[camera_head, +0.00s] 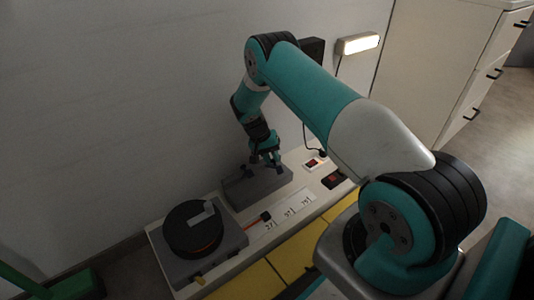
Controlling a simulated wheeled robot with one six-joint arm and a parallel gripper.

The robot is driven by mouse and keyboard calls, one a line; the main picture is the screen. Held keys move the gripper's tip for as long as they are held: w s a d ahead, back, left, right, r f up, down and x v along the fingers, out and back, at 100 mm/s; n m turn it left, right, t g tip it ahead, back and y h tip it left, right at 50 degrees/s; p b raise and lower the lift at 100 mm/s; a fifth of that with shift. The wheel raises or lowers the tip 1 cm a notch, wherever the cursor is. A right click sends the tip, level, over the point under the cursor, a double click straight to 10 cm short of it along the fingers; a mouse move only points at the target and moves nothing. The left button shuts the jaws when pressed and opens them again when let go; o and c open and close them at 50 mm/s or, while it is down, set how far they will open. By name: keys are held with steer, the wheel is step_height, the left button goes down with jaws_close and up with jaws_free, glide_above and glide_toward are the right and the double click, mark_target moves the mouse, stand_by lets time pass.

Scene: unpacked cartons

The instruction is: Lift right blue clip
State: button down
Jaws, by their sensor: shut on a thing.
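A grey block (262,189) stands on the bench against the wall. A small dark blue clip (248,170) sits at the left part of its top. My gripper (270,161) points down over the right part of the block, with its fingers close together. It is shut on the right blue clip, which is mostly hidden between the fingers. The clip is too small in the picture to tell whether it still touches the block.
A black round device (193,228) on a grey base stands on the left end of the bench (232,262). White sockets (290,208), a red-lit switch (314,163) and a black unit (333,179) lie right of the block. A lit lamp (358,43) is on the wall. A white cabinet (435,60) stands at right.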

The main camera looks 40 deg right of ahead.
steer(key=shift+w+r+g+b, duration=0.15)
steer(key=shift+w+g+b, duration=0.2)
steer(key=shift+g, duration=0.35)
steer(key=c, duration=1)
jaws_free()
step_height(320, 180, up, 20)
steer(key=p, duration=0.9)
